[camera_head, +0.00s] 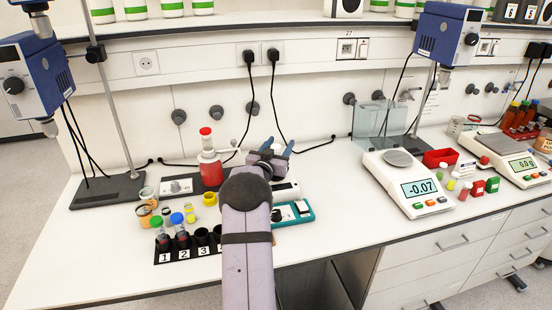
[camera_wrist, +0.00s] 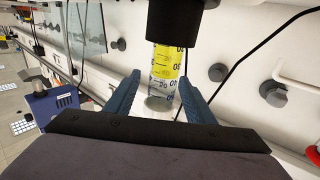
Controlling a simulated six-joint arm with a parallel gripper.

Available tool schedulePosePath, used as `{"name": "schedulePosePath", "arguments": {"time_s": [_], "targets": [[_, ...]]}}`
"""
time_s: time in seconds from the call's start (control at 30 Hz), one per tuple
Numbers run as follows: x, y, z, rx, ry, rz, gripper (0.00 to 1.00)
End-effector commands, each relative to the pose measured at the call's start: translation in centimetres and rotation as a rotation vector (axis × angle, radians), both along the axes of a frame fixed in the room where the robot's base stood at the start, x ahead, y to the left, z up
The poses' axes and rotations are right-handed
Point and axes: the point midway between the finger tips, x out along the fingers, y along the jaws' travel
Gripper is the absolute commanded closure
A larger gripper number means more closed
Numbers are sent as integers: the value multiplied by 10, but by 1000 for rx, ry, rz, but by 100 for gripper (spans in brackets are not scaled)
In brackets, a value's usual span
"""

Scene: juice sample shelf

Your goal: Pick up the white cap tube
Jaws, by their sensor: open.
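In the wrist view a clear graduated tube (camera_wrist: 162,80) with a yellow band or filling stands between the two blue fingers of my gripper (camera_wrist: 161,85). Its end nearer me is pale and round; I cannot tell for certain that this is the white cap. Its other end meets a black cylindrical piece (camera_wrist: 174,28). The fingers are apart, one on each side of the tube; I cannot tell whether they touch it. In the head view my gripper (camera_head: 279,147) is over the back of the bench near the wall, and I cannot make the tube out there.
A red-capped bottle (camera_head: 209,165) stands just left of my gripper. A black numbered rack (camera_head: 180,254) with capped tubes is at front left, and a teal-edged device (camera_head: 293,212) lies right of my arm. A balance (camera_head: 408,187) stands further right; bench between is clear.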

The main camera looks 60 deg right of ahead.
Motion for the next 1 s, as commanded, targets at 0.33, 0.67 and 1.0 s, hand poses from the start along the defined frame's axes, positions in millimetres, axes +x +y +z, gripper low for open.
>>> {"name": "schedulePosePath", "arguments": {"time_s": [0.33, 0.67, 1.0], "targets": [[0, 0, 0, 0, 0, 0, 96], [0, 0, 4, -2, -1, -1, 96], [0, 0, 49, -5, -5, -1, 96]]}}
